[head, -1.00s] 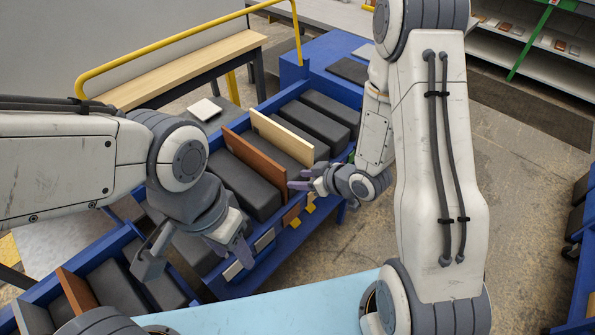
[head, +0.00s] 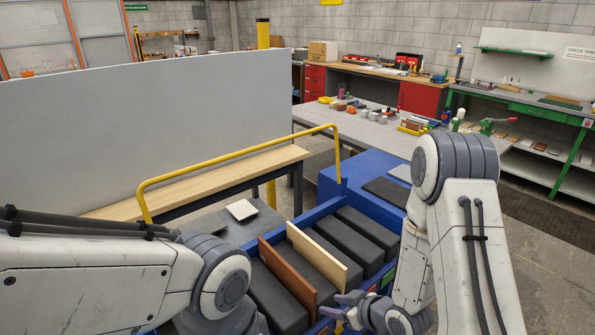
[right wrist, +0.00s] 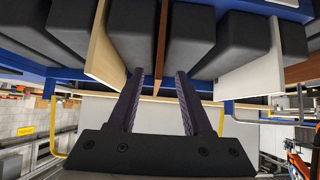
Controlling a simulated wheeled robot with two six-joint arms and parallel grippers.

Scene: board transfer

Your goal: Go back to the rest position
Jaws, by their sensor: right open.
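A brown board (head: 286,272) and a cream board (head: 318,256) stand upright between dark grey blocks in the blue cart (head: 322,209). My right gripper (head: 342,306) is at the cart's near side, at the bottom of the head view. It is open and empty. In the right wrist view its two fingers (right wrist: 158,88) are spread apart. The brown board's edge (right wrist: 162,42) shows beyond the gap between them, and the cream board (right wrist: 104,50) to the left. My left arm comes in at the lower left, but its gripper is out of the picture.
A yellow rail (head: 240,162) runs along the cart's far side, by a wooden bench (head: 215,181). A white board (right wrist: 250,76) shows at the right in the right wrist view. A grey table (head: 375,128) with small items stands behind. Floor shows at the right.

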